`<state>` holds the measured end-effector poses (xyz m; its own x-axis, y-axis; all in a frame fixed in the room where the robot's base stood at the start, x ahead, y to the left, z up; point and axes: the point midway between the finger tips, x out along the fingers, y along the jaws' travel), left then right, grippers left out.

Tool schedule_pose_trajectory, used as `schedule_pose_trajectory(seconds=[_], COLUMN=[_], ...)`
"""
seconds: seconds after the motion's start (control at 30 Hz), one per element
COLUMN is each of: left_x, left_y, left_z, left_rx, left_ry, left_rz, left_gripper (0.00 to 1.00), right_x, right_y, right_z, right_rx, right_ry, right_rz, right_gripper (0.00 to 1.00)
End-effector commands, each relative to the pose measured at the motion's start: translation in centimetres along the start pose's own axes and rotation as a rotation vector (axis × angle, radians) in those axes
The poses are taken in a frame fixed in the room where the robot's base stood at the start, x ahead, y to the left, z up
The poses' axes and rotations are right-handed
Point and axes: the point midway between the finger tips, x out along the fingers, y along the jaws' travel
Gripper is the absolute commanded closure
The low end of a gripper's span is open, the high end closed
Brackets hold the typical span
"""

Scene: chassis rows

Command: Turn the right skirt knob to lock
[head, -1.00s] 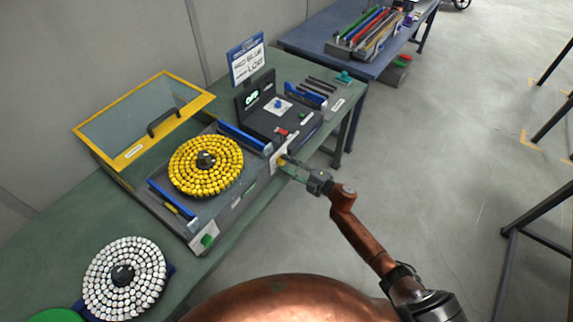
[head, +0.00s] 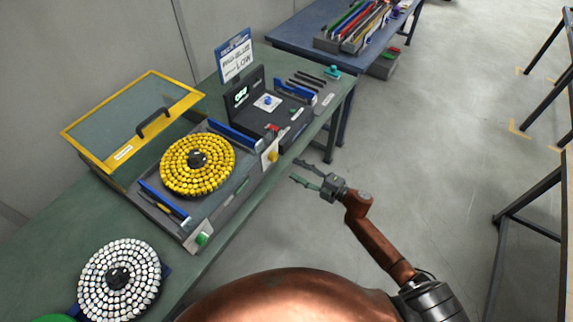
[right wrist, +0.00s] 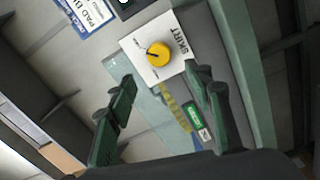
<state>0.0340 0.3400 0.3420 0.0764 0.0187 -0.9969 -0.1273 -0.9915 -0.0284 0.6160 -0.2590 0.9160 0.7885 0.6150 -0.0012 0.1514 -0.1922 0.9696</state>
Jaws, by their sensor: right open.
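The right skirt knob (head: 273,156) is yellow and sits on a white plate at the right end of the grey chassis's front side. In the right wrist view the yellow knob (right wrist: 158,54) shows a dark pointer mark, on a white plate (right wrist: 140,62) lettered "SKIRT". My right gripper (head: 294,170) is open and empty, in the air to the right of the knob and apart from it. Its two green fingers (right wrist: 166,96) stand apart in the right wrist view, with the knob beyond them. A green knob (head: 202,238) sits at the left end of the chassis front. My left gripper is not in view.
The chassis (head: 222,214) holds a disc of yellow pieces (head: 180,178). A yellow-framed lid (head: 95,119) stands behind it. A black unit (head: 258,123) with a small display is at its right. A disc of white pieces (head: 140,262) lies front left.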

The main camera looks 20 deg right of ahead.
Motion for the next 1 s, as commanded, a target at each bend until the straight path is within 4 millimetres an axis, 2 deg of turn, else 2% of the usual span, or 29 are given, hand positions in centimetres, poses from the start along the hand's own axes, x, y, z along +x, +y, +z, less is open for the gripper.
schedule_pose_trajectory(seconds=[0.1,0.23,0.83,0.93,1.0], left_x=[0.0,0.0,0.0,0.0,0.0], left_y=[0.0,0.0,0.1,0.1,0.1], left_z=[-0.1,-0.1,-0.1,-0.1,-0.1], left_rx=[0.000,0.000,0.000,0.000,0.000], left_ry=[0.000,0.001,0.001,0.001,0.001], left_rz=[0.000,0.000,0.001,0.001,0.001], left_gripper=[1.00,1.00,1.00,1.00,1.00], right_x=[-1.8,-2.8,-3.0,-3.4,-4.2], right_y=[0.0,0.0,-0.1,-1.3,-3.4], right_z=[0.0,0.0,0.1,1.0,2.5], right_rx=[0.000,0.000,0.003,0.037,0.096], right_ry=[-0.002,-0.001,-0.003,-0.036,-0.093], right_rz=[0.000,0.000,0.000,-0.007,-0.019], right_gripper=[0.53,0.53,0.53,0.53,0.53])
